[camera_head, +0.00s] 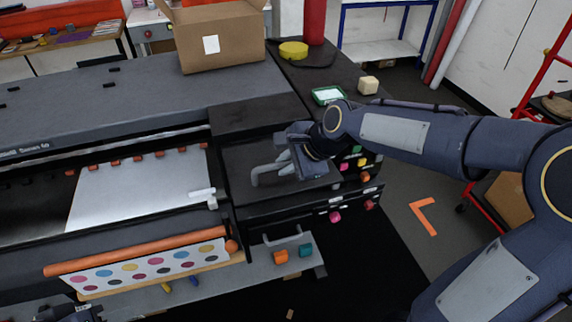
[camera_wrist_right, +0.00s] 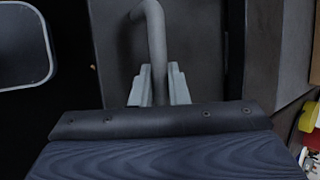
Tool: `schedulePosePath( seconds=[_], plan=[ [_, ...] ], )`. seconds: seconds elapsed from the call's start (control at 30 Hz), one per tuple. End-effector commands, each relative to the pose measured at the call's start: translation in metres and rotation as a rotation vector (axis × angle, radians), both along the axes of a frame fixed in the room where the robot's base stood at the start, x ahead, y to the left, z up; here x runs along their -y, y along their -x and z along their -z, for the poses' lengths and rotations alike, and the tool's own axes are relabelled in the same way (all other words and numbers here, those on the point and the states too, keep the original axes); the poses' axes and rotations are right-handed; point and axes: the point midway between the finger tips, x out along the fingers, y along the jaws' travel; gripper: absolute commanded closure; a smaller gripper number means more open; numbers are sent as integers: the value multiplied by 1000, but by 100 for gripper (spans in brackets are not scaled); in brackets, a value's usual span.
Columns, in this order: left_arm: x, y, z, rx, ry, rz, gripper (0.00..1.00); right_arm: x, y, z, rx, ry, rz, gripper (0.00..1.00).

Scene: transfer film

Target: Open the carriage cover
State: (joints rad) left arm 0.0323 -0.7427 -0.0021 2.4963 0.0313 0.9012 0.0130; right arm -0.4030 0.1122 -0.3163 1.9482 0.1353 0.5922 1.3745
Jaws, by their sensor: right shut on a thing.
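The carriage cover (camera_head: 240,157) is a dark grey panel on the black carriage of a large printer, in the middle of the head view. It looks lowered, lying nearly flat. A light grey bar handle (camera_head: 257,178) stands on it; the handle also shows in the right wrist view (camera_wrist_right: 155,30). My right gripper (camera_head: 281,169) is shut on the handle, with pale fingers on both sides of the bar in the wrist view (camera_wrist_right: 158,88). A dark part of what looks like my left gripper (camera_head: 75,314) shows at the bottom left edge, mostly cut off.
A cardboard box (camera_head: 220,38) stands on the printer top. A yellow roll (camera_head: 293,51), a green-framed device (camera_head: 328,95) and a cream block (camera_head: 368,85) lie behind my right gripper. An orange roll with a dotted print (camera_head: 150,262) hangs at the front. A red ladder (camera_head: 535,80) stands right.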

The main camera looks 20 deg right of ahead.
Motion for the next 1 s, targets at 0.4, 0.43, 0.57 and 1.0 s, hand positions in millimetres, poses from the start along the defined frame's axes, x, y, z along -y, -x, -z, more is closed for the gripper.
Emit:
schedulePosePath(
  seconds=[0.4, 0.43, 0.57, 1.0],
  plan=[
    [0, 0, 0, 0, 0, 0, 64, 0, -1, -1, 5, 0, 1, 77],
    [0, 0, 0, 0, 0, 0, 64, 0, -1, -1, 5, 0, 2, 77],
    [0, 0, 0, 0, 0, 0, 64, 0, -1, 0, 3, 0, 1, 77],
    [0, 0, 2, 0, 0, 0, 64, 22, 25, -46, 8, -2, 3, 77]
  ],
)
